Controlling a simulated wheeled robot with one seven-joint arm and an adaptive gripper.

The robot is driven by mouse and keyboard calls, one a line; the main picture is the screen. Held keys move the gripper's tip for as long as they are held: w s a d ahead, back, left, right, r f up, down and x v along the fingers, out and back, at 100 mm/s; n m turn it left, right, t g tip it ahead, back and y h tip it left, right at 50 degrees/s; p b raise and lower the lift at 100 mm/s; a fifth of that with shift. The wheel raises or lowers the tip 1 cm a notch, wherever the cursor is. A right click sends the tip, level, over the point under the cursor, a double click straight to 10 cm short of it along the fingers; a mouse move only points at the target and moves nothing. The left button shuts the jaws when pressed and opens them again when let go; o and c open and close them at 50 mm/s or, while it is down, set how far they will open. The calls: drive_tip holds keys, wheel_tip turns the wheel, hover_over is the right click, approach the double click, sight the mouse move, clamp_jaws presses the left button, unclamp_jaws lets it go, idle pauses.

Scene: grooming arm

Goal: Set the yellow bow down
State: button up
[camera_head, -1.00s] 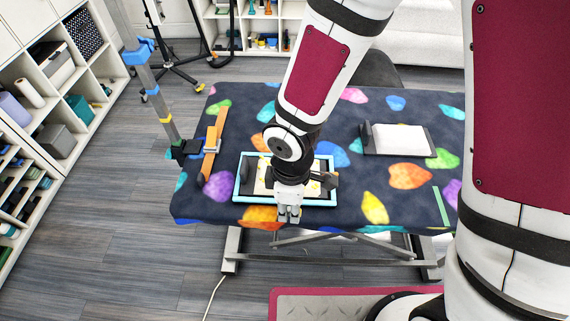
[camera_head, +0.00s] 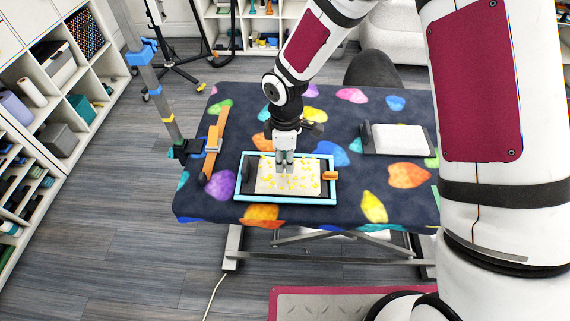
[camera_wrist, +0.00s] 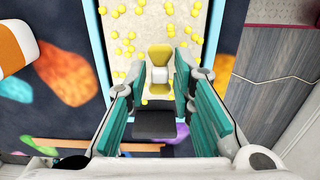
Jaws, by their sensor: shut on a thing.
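The yellow bow (camera_wrist: 160,56) with a pale middle sits between my gripper's fingertips (camera_wrist: 160,78) in the wrist view, and the fingers are shut on it. In the head view my gripper (camera_head: 285,165) points down over the middle of the blue-rimmed tray (camera_head: 239,180); the bow is too small to make out there. Under the bow lies a pale sheet with yellow dots (camera_head: 300,185), inside the tray. I cannot tell whether the bow touches the sheet.
A dark block (camera_wrist: 155,124) stands at one end of the tray. An orange piece (camera_head: 331,175) is at the tray's right rim. A white pad on a dark board (camera_head: 398,139) lies farther right. A post with an orange bar (camera_head: 212,145) stands left. Bare patterned table cover (camera_head: 345,205) surrounds the tray.

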sight(285, 165)
drive_tip(key=shift+w, duration=0.35)
drive_tip(key=shift+f, duration=1.8)
drive_tip(key=shift+f, duration=0.1)
drive_tip(key=o, duration=0.8)
drive_tip(key=shift+c, duration=0.2)
wheel_tip(285, 165, up, 12)
drive_tip(key=shift+r, duration=0.1)
